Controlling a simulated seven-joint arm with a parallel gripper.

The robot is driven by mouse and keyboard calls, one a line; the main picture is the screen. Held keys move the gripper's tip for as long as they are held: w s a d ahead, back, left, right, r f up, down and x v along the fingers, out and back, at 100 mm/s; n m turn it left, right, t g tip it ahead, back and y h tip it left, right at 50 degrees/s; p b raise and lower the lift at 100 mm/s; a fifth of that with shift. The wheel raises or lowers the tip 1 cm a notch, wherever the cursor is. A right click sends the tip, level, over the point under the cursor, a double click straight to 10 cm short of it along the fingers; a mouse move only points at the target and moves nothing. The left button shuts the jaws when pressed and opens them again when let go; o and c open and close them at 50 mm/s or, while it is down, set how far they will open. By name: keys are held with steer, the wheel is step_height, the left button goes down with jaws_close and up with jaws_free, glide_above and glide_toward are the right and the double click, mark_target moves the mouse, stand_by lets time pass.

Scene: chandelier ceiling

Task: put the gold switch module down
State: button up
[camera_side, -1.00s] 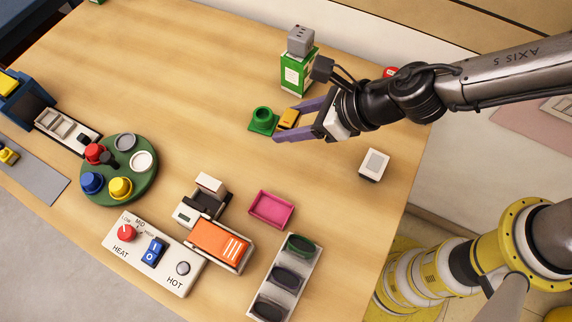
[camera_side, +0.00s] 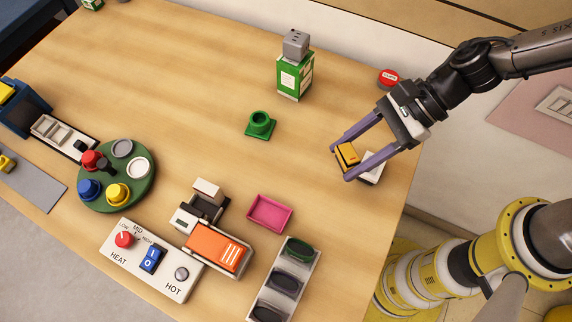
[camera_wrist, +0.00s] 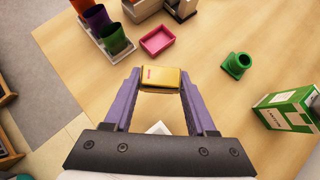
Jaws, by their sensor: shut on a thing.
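The gold switch module (camera_side: 347,154) is a small yellow-gold block with a dark lower part. My gripper (camera_side: 342,162) is shut on it, with a purple finger on either side. In the wrist view the module (camera_wrist: 161,78) sits across the fingertips of my gripper (camera_wrist: 160,82). Its underside and the gap to the table are hidden, so I cannot tell its height. A white block (camera_side: 371,167) lies just right of the module in the side view, partly covered by a finger. In the wrist view the white block (camera_wrist: 158,128) shows between the fingers.
A green round-topped piece (camera_side: 260,125) and a green carton (camera_side: 294,75) with a grey cube on top stand to the left. A pink tray (camera_side: 270,213), a white rack of cups (camera_side: 285,280) and an orange device (camera_side: 217,247) are in front.

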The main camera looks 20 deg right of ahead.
steer(key=w+a+f, duration=0.4)
steer(key=a+f, duration=0.1)
steer(key=w+a+f, duration=0.2)
steer(key=a, duration=0.1)
steer(key=shift+w+f, duration=0.25)
steer(key=shift+f, duration=0.05)
steer(key=shift+w+a+f, duration=0.3)
steer(key=shift+f, duration=1.75)
steer(key=shift+f, duration=0.15)
steer(key=o, duration=1.4)
steer(key=shift+c, duration=0.2)
